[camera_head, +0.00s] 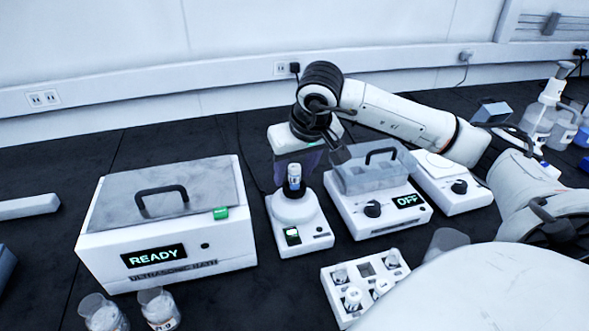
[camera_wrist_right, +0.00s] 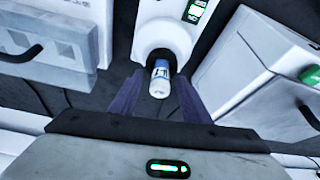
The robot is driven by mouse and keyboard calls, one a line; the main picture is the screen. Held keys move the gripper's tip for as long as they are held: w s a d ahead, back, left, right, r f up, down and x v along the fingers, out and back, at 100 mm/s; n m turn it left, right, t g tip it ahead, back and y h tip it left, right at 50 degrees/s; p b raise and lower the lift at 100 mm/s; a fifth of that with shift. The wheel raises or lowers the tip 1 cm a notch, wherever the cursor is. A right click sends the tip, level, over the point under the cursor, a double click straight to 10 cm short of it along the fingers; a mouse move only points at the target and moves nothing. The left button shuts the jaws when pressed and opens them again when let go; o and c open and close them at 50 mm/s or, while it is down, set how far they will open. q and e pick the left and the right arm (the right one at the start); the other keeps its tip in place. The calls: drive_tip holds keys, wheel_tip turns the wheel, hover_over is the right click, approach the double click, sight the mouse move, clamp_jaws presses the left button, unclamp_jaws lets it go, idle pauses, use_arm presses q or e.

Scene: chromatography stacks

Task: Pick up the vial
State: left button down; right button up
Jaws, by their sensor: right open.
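The vial (camera_head: 294,176), small with a white and blue label, stands upright in the dark cup on top of a white mixer (camera_head: 302,236). In the right wrist view the vial (camera_wrist_right: 160,79) points toward the camera, between the two purple fingers. My right gripper (camera_head: 297,167) is open, with its fingers on either side of the vial and a visible gap on each side; the right wrist view shows the gripper (camera_wrist_right: 159,92) empty. Its fingers are partly hidden in the head view. My left gripper is not in view.
An ultrasonic bath (camera_head: 165,225) reading READY stands left of the mixer. A device reading OFF (camera_head: 377,207) stands close on the right. A white rack (camera_head: 335,300) with several vials is in front. Beakers (camera_head: 159,308) stand at the front left.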

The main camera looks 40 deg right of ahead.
clamp_jaws()
wheel_tip(320, 180, up, 10)
drive_tip(key=shift+f+p, duration=0.15)
drive_tip(key=shift+p, duration=0.45)
drive_tip(key=r+p, duration=0.1)
drive_tip(key=r, duration=0.1)
wheel_tip(320, 180, up, 4)
drive_tip(key=p, duration=0.5)
hover_over(294, 166)
drive_tip(key=shift+r, duration=0.15)
